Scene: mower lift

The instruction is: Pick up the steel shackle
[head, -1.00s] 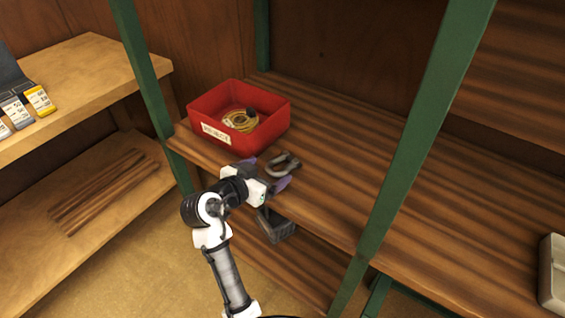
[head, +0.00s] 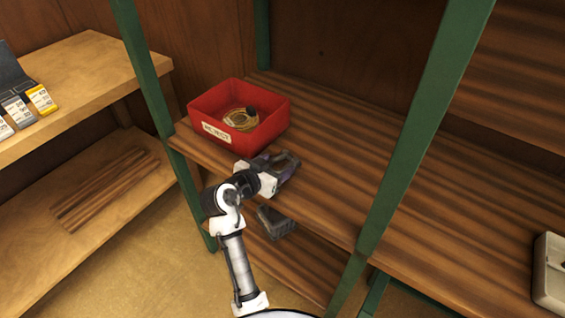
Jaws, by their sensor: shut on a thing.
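The grey steel shackle (head: 285,162) is on the wooden shelf, just in front and to the right of the red bin. My gripper (head: 277,167) reaches in over the shelf's front edge and is shut on the shackle. Its dark, purplish fingers hide part of the shackle. I cannot tell whether the shackle touches the shelf or is slightly above it.
The red bin (head: 207,108) with a coiled yellow cable (head: 240,118) stands close behind my gripper. Green posts (head: 408,150) frame the shelf (head: 335,135). A dark block (head: 275,222) sits below. A pale case (head: 549,270) is at far right. The shelf's middle is clear.

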